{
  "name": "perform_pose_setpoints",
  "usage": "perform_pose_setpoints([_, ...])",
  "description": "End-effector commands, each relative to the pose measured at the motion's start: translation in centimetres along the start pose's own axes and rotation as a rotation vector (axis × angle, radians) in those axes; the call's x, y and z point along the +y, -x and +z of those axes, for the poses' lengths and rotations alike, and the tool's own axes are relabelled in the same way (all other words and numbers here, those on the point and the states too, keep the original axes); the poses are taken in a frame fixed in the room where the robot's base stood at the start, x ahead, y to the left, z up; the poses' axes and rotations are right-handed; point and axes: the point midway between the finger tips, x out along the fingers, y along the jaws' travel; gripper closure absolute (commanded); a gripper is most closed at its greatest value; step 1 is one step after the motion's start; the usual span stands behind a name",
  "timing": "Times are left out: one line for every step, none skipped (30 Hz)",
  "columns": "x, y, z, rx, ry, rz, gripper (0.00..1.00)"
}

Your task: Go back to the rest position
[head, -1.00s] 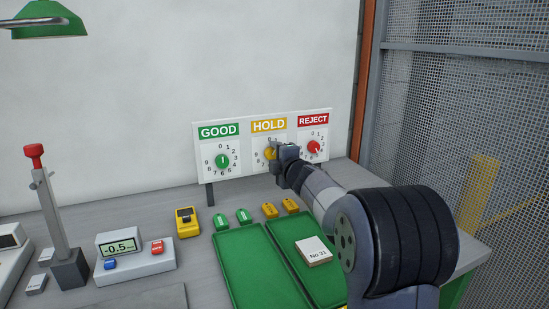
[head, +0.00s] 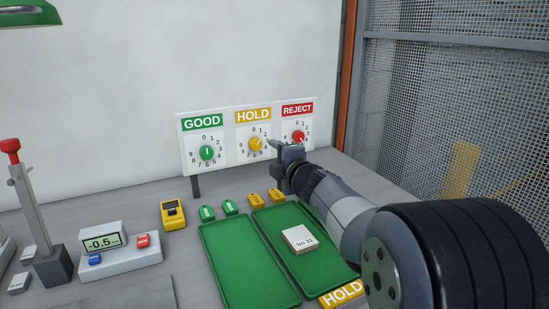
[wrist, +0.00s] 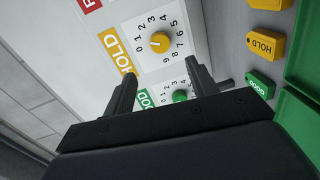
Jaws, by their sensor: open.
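My gripper (head: 280,148) is in front of the dial board, between the HOLD and REJECT dials in the head view. In the wrist view its two fingers (wrist: 160,83) are apart with nothing between them. The yellow HOLD dial (head: 255,144) is clear of the fingers; it also shows in the wrist view (wrist: 160,42). The green GOOD dial (head: 207,153) is left of it, and the red REJECT dial (head: 299,137), partly behind the gripper, is on the right. My arm reaches in from the lower right.
A yellow meter (head: 173,214), a scale reading -0.5 (head: 120,262) and a red-knobbed lever stand left. Mesh fencing (head: 450,120) is right.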

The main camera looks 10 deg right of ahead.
Motion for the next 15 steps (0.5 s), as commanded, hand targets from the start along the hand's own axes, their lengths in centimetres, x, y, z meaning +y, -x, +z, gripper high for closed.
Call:
perform_pose_setpoints([0.0, 0.0, 0.0, 0.0, 0.0, 0.0, 0.45])
perform_pose_setpoints([0.0, -0.1, 0.0, 0.0, 0.0, 0.0, 0.45])
perform_pose_setpoints([0.0, -0.1, 0.0, 0.0, 0.0, 0.0, 0.45])
perform_pose_setpoints([0.0, -0.2, 0.0, 0.0, 0.0, -0.001, 0.45])
perform_pose_setpoints([-0.1, -0.4, 0.0, 0.0, 0.0, -0.001, 0.45])
perform_pose_setpoints([-0.1, -0.7, 0.0, 0.001, 0.0, -0.001, 0.45])
perform_pose_setpoints([0.0, -0.9, 0.0, 0.001, 0.0, -0.001, 0.45])
perform_pose_setpoints([0.0, -1.3, 0.0, 0.001, 0.0, 0.0, 0.45])
perform_pose_setpoints([-0.1, -1.8, 0.0, 0.001, 0.0, -0.002, 0.45])
perform_pose_setpoints([-0.1, -2.2, 0.0, 0.001, 0.0, -0.002, 0.45])
perform_pose_setpoints([-0.1, -2.7, 0.0, 0.001, 0.0, -0.001, 0.45])
perform_pose_setpoints([-0.1, -3.4, 0.0, 0.001, -0.001, -0.002, 0.45])
perform_pose_setpoints([-0.1, -3.8, 0.0, 0.002, -0.001, -0.001, 0.45])
perform_pose_setpoints([-0.1, -4.3, 0.0, 0.001, -0.001, -0.001, 0.45])
perform_pose_setpoints([0.0, -5.0, 0.0, 0.001, -0.001, -0.001, 0.45])
